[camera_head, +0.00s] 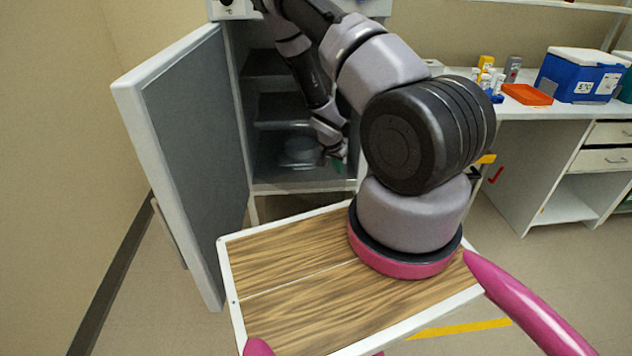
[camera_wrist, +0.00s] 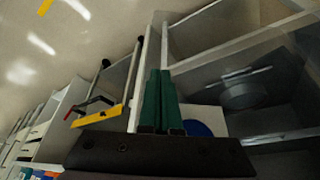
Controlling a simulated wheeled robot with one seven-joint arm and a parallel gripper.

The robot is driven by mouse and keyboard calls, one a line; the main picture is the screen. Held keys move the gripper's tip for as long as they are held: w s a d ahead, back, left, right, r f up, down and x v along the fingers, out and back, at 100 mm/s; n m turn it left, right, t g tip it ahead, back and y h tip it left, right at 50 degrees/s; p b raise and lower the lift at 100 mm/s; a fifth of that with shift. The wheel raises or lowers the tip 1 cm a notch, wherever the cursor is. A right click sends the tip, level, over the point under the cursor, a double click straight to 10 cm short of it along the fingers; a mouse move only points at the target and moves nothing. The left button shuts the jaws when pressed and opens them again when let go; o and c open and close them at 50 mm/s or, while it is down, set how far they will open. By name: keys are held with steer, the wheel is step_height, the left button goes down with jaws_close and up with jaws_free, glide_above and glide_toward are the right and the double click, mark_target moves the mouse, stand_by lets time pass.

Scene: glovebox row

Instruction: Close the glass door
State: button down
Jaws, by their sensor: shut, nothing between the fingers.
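A tall door (camera_head: 190,150) with a white frame and a dark grey, glass-like panel stands wide open on the left of a white cabinet (camera_head: 307,188). The door's edge points out towards me. My arm reaches past the wood-grain top to the cabinet's right side. My gripper (camera_head: 338,163) is at the right of the cabinet opening, small and partly hidden by my arm. In the wrist view my gripper's green fingers (camera_wrist: 160,100) are together with nothing between them. They are clear of the open door.
A round dish (camera_head: 300,150) sits on a cabinet shelf; it also shows in the wrist view (camera_wrist: 243,93). A bench (camera_head: 545,108) at right holds an orange tray (camera_head: 527,94), a blue cooler (camera_head: 580,76) and bottles. Floor between bench and cabinet is partly open. A wall stands close left of the door.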

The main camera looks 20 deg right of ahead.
steer(key=w+d+n+t+y, duration=0.1)
steer(key=w+d+n, duration=0.5)
steer(key=w+d, duration=1.1)
steer(key=shift+w+t+y, duration=0.3)
steer(key=shift+w+y, duration=0.1)
steer(key=shift+w, duration=0.15)
